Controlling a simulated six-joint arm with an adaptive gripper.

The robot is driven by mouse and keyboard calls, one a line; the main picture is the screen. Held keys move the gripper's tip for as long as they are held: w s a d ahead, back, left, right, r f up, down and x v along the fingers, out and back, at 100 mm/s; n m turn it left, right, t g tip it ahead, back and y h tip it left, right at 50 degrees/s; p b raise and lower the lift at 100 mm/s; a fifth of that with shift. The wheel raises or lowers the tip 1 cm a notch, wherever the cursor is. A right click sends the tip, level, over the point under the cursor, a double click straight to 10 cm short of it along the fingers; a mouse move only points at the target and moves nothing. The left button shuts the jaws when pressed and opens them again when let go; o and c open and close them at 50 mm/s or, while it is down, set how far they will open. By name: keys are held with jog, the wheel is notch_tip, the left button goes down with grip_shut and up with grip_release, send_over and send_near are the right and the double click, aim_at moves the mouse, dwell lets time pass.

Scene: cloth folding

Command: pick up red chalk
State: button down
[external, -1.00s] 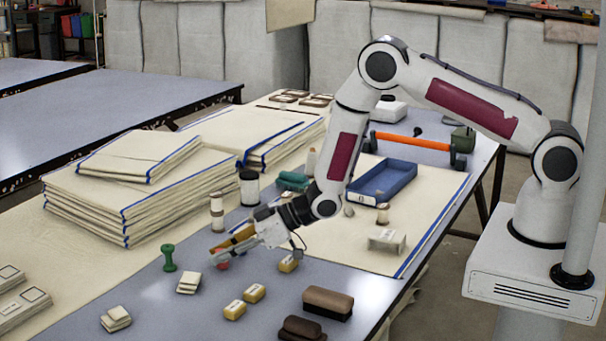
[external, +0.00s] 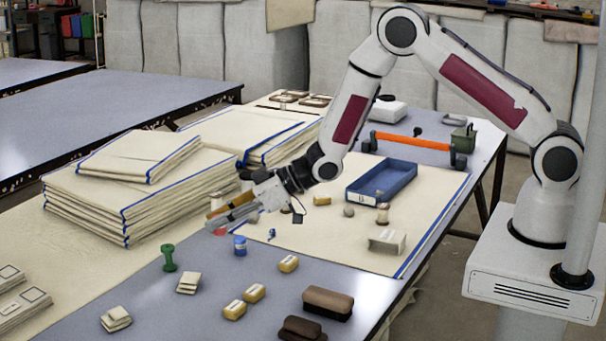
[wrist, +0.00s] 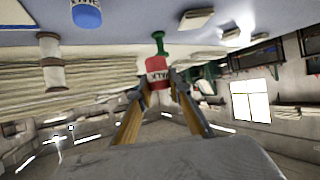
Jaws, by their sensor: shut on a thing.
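The red chalk (external: 220,232) shows as a small red patch at my gripper's tips in the external view. In the wrist view the red chalk (wrist: 157,70), with a white label, sits between the two fingers. My gripper (external: 228,217) is shut on it and holds it above the table, and it also shows in the wrist view (wrist: 158,88). In the external view the fingers hide most of the chalk. A blue chalk container (external: 239,246) stands on the table just right of and below the gripper; it also shows in the wrist view (wrist: 87,14).
A green spool (external: 168,258) stands left of the gripper. Yellow blocks (external: 254,293) and brown brushes (external: 328,302) lie in front. A blue tray (external: 382,181) sits on the cloth to the right. Stacked cloths (external: 135,205) rise behind and left.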

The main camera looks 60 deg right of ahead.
jog(key=shift+r, duration=0.55)
